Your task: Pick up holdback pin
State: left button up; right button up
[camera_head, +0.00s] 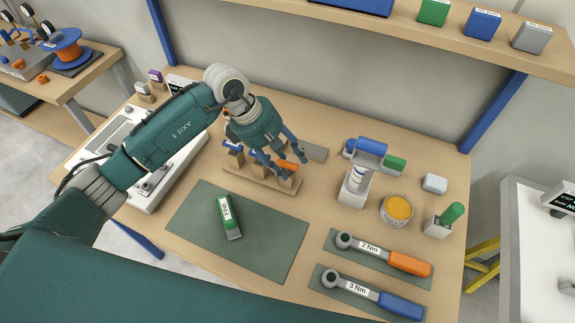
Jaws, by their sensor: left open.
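A wooden rack (258,180) stands on the workbench behind the green mat, holding small pieces with blue and orange tops. The orange-topped piece (287,168) is at its right end; a blue-topped piece (235,149) is at its left end. No label shows which one is the holdback pin. My left gripper (291,167) is open, its fingers pointing down around or just above the orange-topped piece. Contact cannot be told. The gripper and fingers hide part of the rack's middle. My right gripper is out of view.
A green labelled tool (229,216) lies on the green mat (265,245). A white tray (165,185) lies under my left arm.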

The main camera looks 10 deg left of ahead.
pick_arm(q)
jog(key=c, duration=1.2)
grip_shut()
jog(key=shift+r, duration=0.15)
